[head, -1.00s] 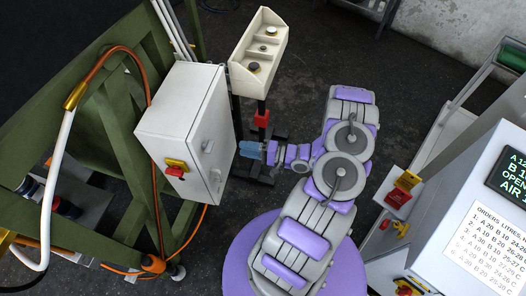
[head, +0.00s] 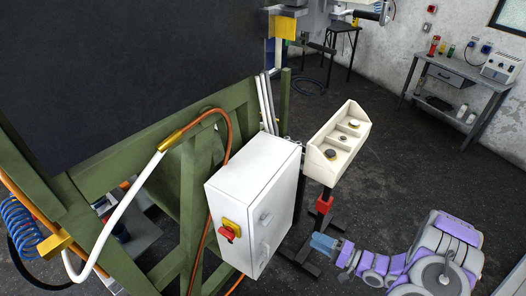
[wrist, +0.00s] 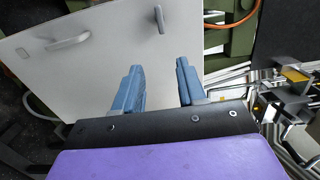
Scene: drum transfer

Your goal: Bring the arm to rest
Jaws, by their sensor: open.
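My gripper (head: 324,244) has blue fingers and is at the end of my purple and grey arm, low at the right in the head view. It is just right of the white cabinet (head: 250,205), pointing toward it, with a gap of floor between. In the wrist view the two blue fingers of my gripper (wrist: 161,88) stand apart with nothing between them. Beyond them is the cabinet's pale door (wrist: 85,60) with a handle (wrist: 68,41).
A cream control box (head: 337,145) on a stand is behind my gripper. A green frame (head: 170,215) with a hose stands at the left. The cabinet has a red and yellow switch (head: 230,231). A workbench (head: 465,85) is at the far right. Dark floor (head: 400,160) lies open between.

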